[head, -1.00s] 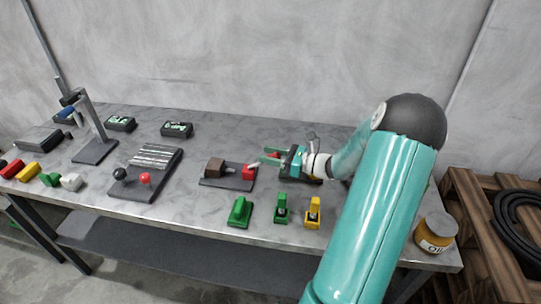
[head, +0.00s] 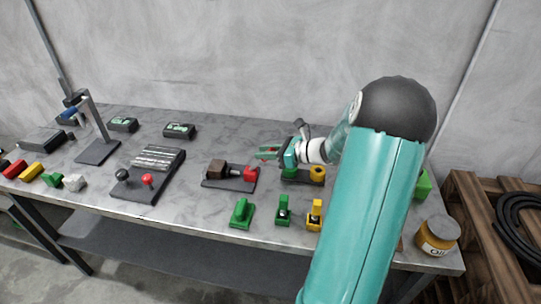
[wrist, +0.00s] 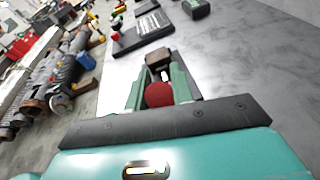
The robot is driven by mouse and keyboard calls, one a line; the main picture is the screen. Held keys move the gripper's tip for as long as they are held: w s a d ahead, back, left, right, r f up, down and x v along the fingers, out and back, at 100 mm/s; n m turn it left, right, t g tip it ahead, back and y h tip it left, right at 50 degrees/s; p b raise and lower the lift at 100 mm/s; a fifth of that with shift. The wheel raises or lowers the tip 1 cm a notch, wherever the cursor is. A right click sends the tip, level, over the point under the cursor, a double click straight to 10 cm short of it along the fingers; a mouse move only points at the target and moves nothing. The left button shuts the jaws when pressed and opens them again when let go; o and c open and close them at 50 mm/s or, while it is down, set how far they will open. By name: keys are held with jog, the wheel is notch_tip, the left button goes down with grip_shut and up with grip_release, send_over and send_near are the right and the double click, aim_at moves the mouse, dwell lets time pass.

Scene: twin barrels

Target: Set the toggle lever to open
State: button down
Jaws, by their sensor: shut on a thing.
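My gripper (head: 268,152) is shut on a small red rounded piece (wrist: 158,94), mostly hidden by the fingers. In the head view it is raised above the bench, behind and right of a dark plate with a brown block (head: 217,168) and red block (head: 250,173). The brown block also shows just beyond the fingertips in the wrist view (wrist: 158,57). A panel at left carries a black knob (head: 122,174) and a red knob (head: 147,180).
A green barrel (head: 290,172) and a yellow barrel (head: 317,173) stand on a base under my arm. Green and yellow pieces (head: 315,213) line the front edge. An oil jar (head: 437,236) stands at the right corner. Bare bench lies behind the brown block.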

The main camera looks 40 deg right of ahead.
jog(key=w+g+h, duration=0.1)
jog(key=w+a+r+g+h, duration=0.1)
jog(key=w+a+g, duration=0.1)
jog(key=shift+a+r+n+g+h, duration=0.25)
jog(key=shift+n+g+h, duration=0.05)
jog(key=shift+g+h, duration=0.1)
jog(key=shift+w+a+g+h, duration=0.75)
jog(key=shift+w+g+h, duration=0.2)
jog(key=shift+g, duration=0.35)
jog(key=shift+w+f, duration=0.1)
jog(key=c, duration=1.2)
grip_release()
jog(key=shift+w, duration=0.1)
jog(key=v, duration=1.4)
